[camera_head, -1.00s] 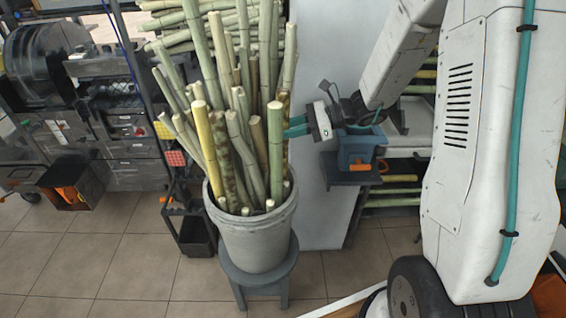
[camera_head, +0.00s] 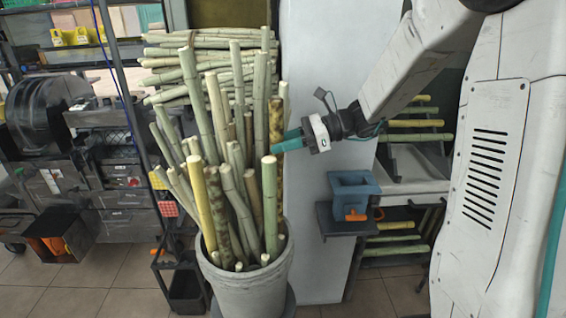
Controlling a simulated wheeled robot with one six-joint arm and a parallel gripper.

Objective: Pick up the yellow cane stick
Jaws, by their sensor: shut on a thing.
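My gripper (camera_head: 287,141), with teal fingers, reaches in from the right and is shut on a brown-yellow mottled cane stick (camera_head: 277,116). The held stick is upright and its top stands well above the front sticks. Its lower part is hidden behind a green stick, so I cannot tell whether its end is still inside the bucket. A plain yellow cane stick (camera_head: 201,205) leans at the front left of the bunch, apart from my gripper. The grey bucket (camera_head: 250,292) holds many other upright green and mottled sticks.
A blue box-shaped part (camera_head: 354,188) sits on a dark shelf right of the bucket. A rack with cane pieces (camera_head: 415,123) stands behind my arm. More canes lie stacked behind the bunch. A metal shelf post (camera_head: 120,75) and a black stand are at left.

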